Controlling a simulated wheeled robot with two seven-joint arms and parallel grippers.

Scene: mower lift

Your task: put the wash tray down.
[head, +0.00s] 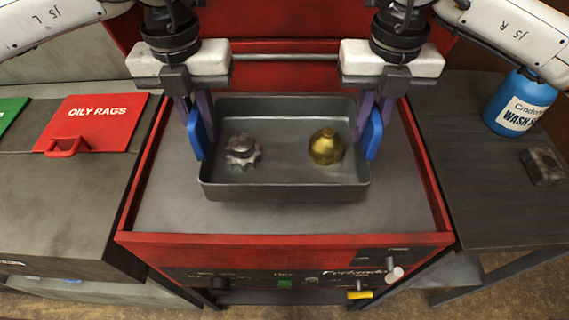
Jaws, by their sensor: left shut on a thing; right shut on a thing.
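The wash tray (285,190) is a dark grey, open rectangular pan in the middle of the head view. It is over the grey top of a red machine; I cannot tell whether it touches that top. A silvery toothed gear (242,150) sits inside at the left, and a brass-coloured domed part (326,147) sits inside at the right. My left gripper (197,133) is shut on the tray's left blue handle. My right gripper (372,132) is shut on the right blue handle. The fingers partly hide both handles.
The red machine's grey top (400,215) has a raised red rim and clear room around the tray. A red "OILY RAGS" lid (95,122) is on the left bench. A blue wash bottle (519,103) and a dark block (543,166) stand on the right bench.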

